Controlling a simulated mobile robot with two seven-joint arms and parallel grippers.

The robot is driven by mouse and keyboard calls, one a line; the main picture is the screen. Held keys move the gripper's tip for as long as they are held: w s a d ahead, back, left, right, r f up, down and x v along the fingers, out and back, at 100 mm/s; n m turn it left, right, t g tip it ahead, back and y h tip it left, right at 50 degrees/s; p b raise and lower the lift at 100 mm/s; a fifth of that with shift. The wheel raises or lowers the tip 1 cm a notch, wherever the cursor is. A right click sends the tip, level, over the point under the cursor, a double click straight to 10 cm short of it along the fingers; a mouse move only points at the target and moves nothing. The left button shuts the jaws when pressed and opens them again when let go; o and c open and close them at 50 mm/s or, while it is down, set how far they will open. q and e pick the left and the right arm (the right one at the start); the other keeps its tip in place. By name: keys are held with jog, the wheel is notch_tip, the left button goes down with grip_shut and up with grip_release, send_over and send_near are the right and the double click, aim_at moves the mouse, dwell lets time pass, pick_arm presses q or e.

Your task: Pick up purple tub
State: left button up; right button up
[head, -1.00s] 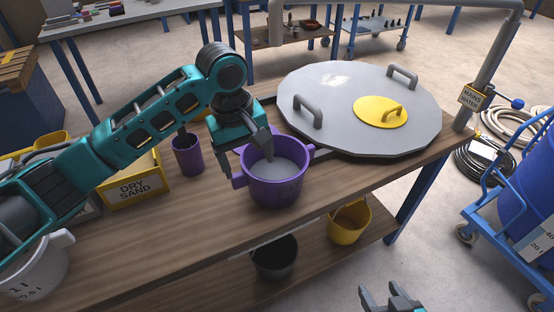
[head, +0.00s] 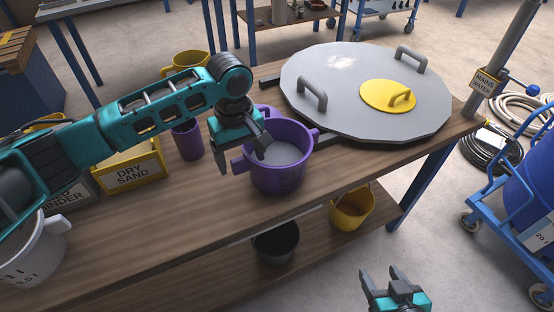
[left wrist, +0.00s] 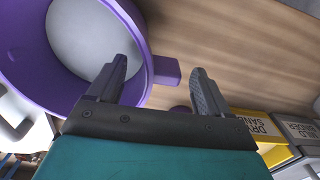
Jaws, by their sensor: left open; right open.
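The purple tub (head: 278,178) stands upright on the wooden bench and holds a grey material. Its side handle (head: 239,165) points left. My left gripper (head: 243,160) is open at this handle, one finger outside it and one over the tub's inside. In the left wrist view the handle (left wrist: 166,71) lies between the two open fingers (left wrist: 160,72), with the tub's rim (left wrist: 140,45) beside it. Whether the fingers touch the tub cannot be told. My right gripper (head: 393,283) is open and empty in front of the bench, low in the head view.
A large grey lid (head: 345,110) with a yellow hatch lies right behind the tub. A purple cup (head: 187,142), a yellow dry sand box (head: 132,172) and a white bucket (head: 30,255) stand to the left. A black bucket (head: 275,245) and yellow bucket (head: 351,209) are below.

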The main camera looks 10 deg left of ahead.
pick_arm(q)
notch_tip(320, 180, down, 2)
jog(key=shift+f, duration=0.2)
grip_shut()
dwell(0.7)
jog(key=shift+r, duration=0.1)
